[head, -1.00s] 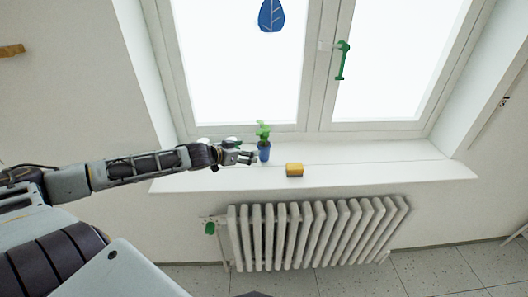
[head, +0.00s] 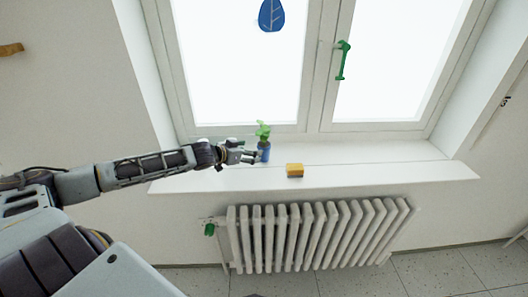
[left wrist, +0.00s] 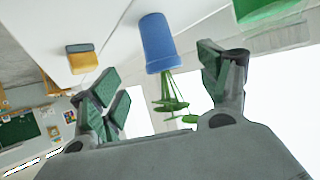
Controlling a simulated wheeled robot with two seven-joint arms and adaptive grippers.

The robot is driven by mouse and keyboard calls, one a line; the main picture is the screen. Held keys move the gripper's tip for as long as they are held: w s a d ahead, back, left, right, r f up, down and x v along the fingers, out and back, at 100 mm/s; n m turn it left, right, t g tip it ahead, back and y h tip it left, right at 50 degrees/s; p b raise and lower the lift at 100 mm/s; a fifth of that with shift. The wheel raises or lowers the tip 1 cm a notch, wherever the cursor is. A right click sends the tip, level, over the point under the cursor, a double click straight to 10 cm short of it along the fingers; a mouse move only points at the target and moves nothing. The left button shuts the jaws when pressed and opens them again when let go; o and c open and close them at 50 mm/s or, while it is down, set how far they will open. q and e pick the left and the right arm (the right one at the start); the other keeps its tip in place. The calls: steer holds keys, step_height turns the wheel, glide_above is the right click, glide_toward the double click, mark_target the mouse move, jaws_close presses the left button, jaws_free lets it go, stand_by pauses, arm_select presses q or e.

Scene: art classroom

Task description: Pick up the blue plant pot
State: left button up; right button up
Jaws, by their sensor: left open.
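The blue plant pot (head: 265,152) with a small green plant (head: 263,130) stands upright on the white windowsill in the head view. My left gripper (head: 254,156) is at its left side, with the fingertips very close to the pot. In the left wrist view the blue pot (left wrist: 158,42) appears upside down, ahead of and between the two spread fingers of the left gripper (left wrist: 160,85). The gripper is open and holds nothing. Whether a fingertip touches the pot I cannot tell. My right gripper is not in view.
A yellow and dark sponge-like block (head: 294,170) lies on the sill (head: 380,168) right of the pot. It also shows in the left wrist view (left wrist: 82,60). A white radiator (head: 310,237) is below the sill. The window stands behind. The sill's right part is clear.

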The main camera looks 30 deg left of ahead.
mark_target(264, 149)
arm_select(q)
steer(key=shift+x, duration=0.9)
steer(key=shift+x, duration=1.5)
steer(key=shift+d, duration=0.15)
steer(key=shift+w, duration=0.2)
steer(key=shift+p+x, duration=0.4)
steer(key=shift+x, duration=2)
steer(key=shift+c, duration=0.3)
steer(key=shift+w+r, duration=0.1)
steer(key=shift+r, duration=0.05)
steer(key=c, duration=1.2)
